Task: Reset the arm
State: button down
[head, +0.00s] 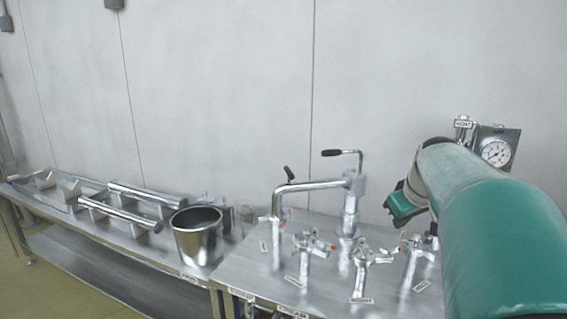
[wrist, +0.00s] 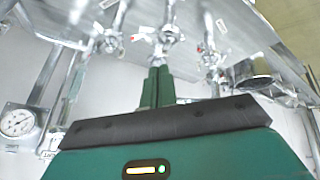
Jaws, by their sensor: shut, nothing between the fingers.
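My gripper shows in the wrist view (wrist: 158,72), with its two green fingers together and nothing between them. A metal valve fitting (wrist: 165,38) lies beyond the fingertips in that view; I cannot tell the distance. In the head view my teal arm fills the right side, and the green end part at its left (head: 403,208) is partly hidden behind the arm. It is over the right part of the steel table (head: 240,272), near the valves.
Several labelled valves (head: 360,262) and a tall pipe with a black-handled crank (head: 350,195) stand on the table. A metal pot (head: 197,240) and raised bars (head: 120,213) are to the left. A pressure gauge (head: 496,151) stands at the right. A grey wall is behind.

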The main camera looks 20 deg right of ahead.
jog(key=s+a+f, duration=0.1)
jog(key=s+a, duration=0.1)
jog(key=a, duration=0.6)
jog(key=s+a+f+y, duration=0.1)
jog(key=s+a+f, duration=0.1)
jog(key=a, duration=0.7)
jog(key=s+a+f, duration=0.2)
jog(key=s+a, duration=0.1)
jog(key=a, duration=0.5)
jog(key=shift+a+y, duration=0.15)
jog(key=shift+y, duration=0.15)
jog(key=c, duration=1.8)
grip_release()
jog(key=s+a+f, duration=0.5)
jog(key=a, duration=0.1)
jog(key=shift+s+a+y, duration=0.15)
jog(key=shift+s+y, duration=0.25)
jog(key=shift+o, duration=1.1)
jog(key=shift+f, duration=0.1)
